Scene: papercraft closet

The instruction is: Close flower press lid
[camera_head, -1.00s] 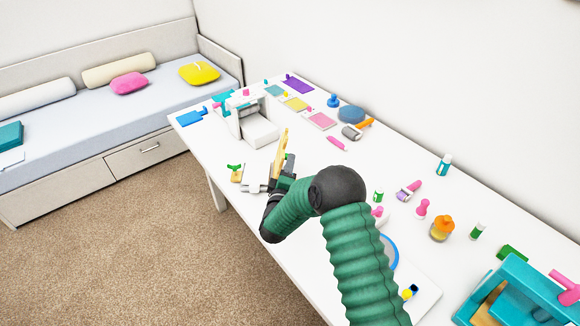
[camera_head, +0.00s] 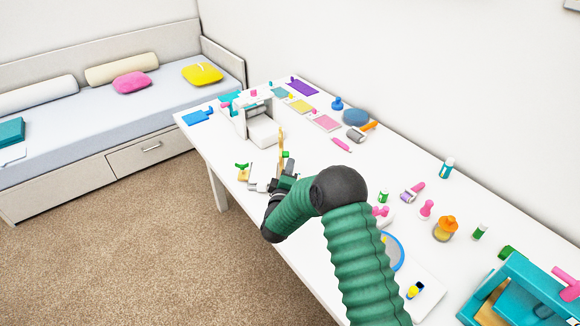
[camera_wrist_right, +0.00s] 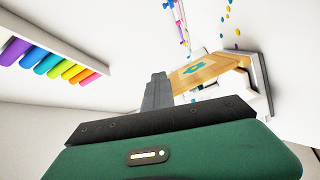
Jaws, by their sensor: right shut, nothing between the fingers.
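The flower press lid (camera_head: 281,142) shows in the head view as a thin, light wooden panel standing nearly upright, seen almost edge-on. In the right wrist view, a wooden panel with a teal emblem (camera_wrist_right: 196,70) appears just beyond the fingers. My right gripper (camera_head: 258,187) is low over the table, close to the lid's lower end. Its fingers (camera_wrist_right: 158,88) are shut and empty. Whether they touch the lid I cannot tell. The press base is mostly hidden behind my gripper and arm. My left gripper is not in view.
A white machine (camera_head: 240,122) stands behind the lid. A small wooden piece with a green top (camera_head: 242,172) lies left of my gripper. Stamps, bottles and pads lie along the wall side. A teal press (camera_head: 520,290) stands at the lower right. The table's front edge is close to my arm.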

